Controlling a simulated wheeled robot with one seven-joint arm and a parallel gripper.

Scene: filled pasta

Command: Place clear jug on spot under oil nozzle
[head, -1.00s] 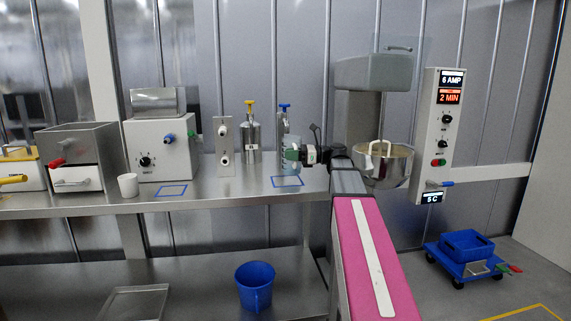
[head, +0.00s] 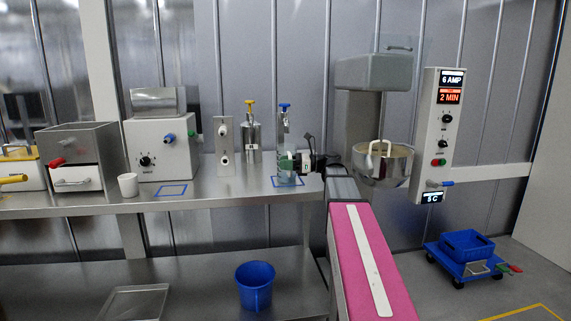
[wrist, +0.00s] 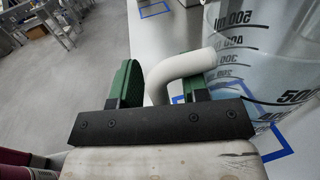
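The clear jug (head: 287,178) stands at the blue-outlined square (head: 274,186) on the steel counter, in front of the clear blue-topped dispenser (head: 284,128). In the wrist view the jug (wrist: 262,65) fills the right side, upright, with dark volume marks and a white handle (wrist: 185,68). Blue outline (wrist: 277,146) shows around and through its base; whether the base touches the counter is unclear. My gripper (head: 300,164) is right of the jug. The nozzle outlet is too small to make out.
A silver canister with a yellow top (head: 251,135) and a steel panel (head: 225,147) stand to the left. A second blue-outlined square (head: 171,190) is empty, near a white cup (head: 128,185). A mixer bowl (head: 382,170) is to the right of my arm.

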